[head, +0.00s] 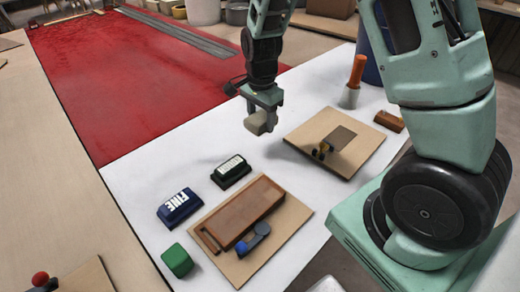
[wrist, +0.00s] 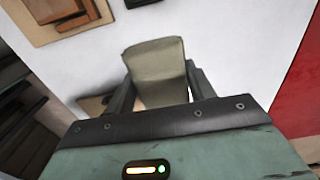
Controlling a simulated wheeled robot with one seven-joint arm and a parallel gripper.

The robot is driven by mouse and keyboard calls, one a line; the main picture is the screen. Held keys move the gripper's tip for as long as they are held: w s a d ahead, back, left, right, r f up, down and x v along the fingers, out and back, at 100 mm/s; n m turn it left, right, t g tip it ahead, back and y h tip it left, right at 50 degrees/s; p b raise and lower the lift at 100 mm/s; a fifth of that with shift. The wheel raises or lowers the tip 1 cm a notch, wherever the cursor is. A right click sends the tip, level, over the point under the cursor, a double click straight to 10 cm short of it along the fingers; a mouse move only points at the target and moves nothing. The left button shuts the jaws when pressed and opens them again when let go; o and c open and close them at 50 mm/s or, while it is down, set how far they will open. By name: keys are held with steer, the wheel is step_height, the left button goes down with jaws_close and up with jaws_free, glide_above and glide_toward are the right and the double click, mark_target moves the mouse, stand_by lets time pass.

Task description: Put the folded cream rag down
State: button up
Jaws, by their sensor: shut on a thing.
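The folded cream rag (head: 258,123) is a small beige block-like bundle in the head view. My gripper (head: 262,103) is shut on it and holds it above the white table top (head: 290,112). In the wrist view the rag (wrist: 156,68) sits between the two dark fingers of my gripper (wrist: 158,90), sticking out past their tips. The rag's underside is hidden in both views.
A board with a wooden box (head: 242,210), a dark blue block marked FINE (head: 179,207), a black block (head: 231,171) and a green block (head: 177,261) stand at front. Another board (head: 310,132) lies right.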

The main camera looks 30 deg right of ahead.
mark_target(261, 152)
step_height(261, 152, down, 10)
steer(key=shift+r, duration=0.25)
stand_by(0.3)
steer(key=shift+f, duration=0.2)
steer(key=o, duration=1)
steer(key=shift+o, duration=0.2)
